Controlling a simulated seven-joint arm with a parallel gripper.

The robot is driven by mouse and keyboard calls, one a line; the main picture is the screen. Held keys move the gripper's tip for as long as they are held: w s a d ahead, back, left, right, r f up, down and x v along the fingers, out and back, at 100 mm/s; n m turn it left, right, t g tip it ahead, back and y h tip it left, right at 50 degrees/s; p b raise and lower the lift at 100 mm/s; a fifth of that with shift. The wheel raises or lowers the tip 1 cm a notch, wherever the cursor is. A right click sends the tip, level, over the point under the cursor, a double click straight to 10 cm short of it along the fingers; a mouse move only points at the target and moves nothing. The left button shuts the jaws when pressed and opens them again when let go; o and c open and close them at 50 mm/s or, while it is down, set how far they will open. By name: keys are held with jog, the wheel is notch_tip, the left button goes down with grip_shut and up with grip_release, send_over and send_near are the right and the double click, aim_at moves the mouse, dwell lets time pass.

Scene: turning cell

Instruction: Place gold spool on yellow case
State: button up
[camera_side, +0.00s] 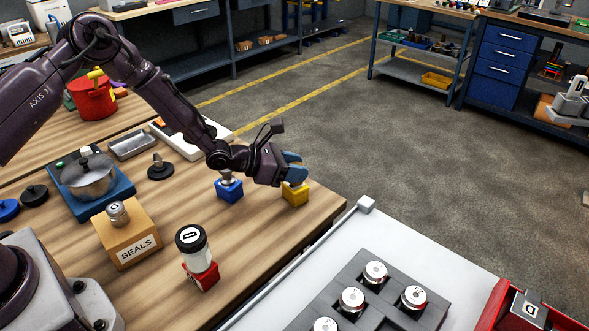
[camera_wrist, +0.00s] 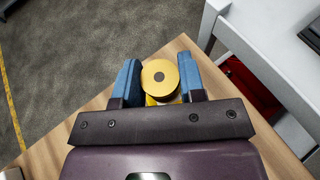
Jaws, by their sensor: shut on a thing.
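The gold spool (camera_wrist: 160,79) stands between the two blue fingers of my gripper (camera_wrist: 159,76) in the wrist view, its round top with a dark centre hole facing the camera. My gripper is shut on it. The yellow case (camera_side: 296,195) sits near the table's far right corner in the side view, directly under my gripper (camera_side: 292,170). A yellow strip of it (camera_wrist: 151,101) shows below the spool in the wrist view. The fingers mostly hide the spool in the side view, so I cannot tell whether it touches the case.
A blue case (camera_side: 229,190) with a metal part on top stands close left of the yellow case. A red case with a black-lidded jar (camera_side: 193,245) and the SEALS box (camera_side: 127,235) are nearer. A white table with a grey rack (camera_side: 340,300) adjoins at the right.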

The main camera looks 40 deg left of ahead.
jog(key=shift+f, duration=0.3)
jog(key=shift+f, duration=0.1)
jog(key=o, duration=0.9)
